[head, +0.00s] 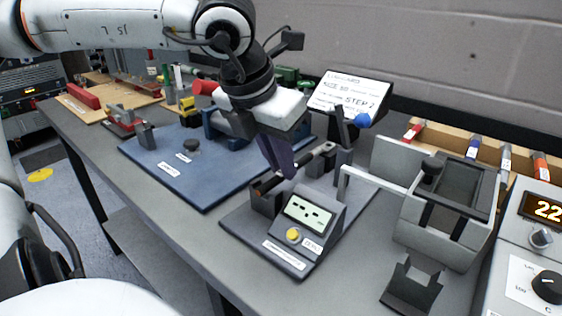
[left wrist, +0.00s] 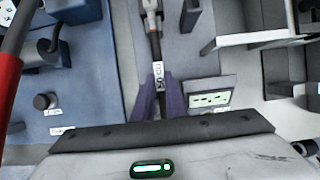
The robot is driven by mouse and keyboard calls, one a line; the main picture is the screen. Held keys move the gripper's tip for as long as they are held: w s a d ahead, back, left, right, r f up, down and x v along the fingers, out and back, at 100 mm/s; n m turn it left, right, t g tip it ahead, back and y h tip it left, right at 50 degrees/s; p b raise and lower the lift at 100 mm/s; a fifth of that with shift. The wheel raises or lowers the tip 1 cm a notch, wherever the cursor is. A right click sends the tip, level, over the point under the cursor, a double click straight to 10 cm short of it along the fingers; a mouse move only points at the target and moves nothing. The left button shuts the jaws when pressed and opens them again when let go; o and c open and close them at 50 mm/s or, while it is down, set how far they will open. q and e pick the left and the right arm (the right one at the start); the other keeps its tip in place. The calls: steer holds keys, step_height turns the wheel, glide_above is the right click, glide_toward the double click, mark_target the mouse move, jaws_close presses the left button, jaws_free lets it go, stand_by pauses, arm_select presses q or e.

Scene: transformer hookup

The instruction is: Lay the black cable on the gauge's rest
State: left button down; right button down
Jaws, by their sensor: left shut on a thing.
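The black cable (head: 309,160) lies across the area behind the gauge (head: 306,219), with a pale end toward the back right. My left gripper (head: 281,172) is shut on the cable, its purple fingers pointing down just behind the gauge's display. In the left wrist view the cable (left wrist: 154,38) runs up from between the fingers (left wrist: 165,98), and a white label on it shows there. The gauge's rest (head: 266,201) shows as a dark block under the cable's near end. Whether the cable touches it I cannot tell. My right gripper is not in view.
A blue board (head: 178,168) lies to the left. A grey open-topped fixture (head: 440,220) and a small dark cradle (head: 413,286) stand to the right. A white sign (head: 350,93) and a dark upright post (head: 343,148) stand behind the gauge.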

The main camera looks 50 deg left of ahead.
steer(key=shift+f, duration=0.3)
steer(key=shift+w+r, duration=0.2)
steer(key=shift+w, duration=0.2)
arm_select(q)
steer(key=shift+f+b, duration=0.15)
steer(key=shift+b, duration=0.2)
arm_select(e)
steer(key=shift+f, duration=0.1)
arm_select(q)
steer(key=shift+f, duration=0.1)
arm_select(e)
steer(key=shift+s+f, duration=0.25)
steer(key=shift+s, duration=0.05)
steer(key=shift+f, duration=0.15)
arm_select(q)
steer(key=c, duration=1.7)
jaws_free()
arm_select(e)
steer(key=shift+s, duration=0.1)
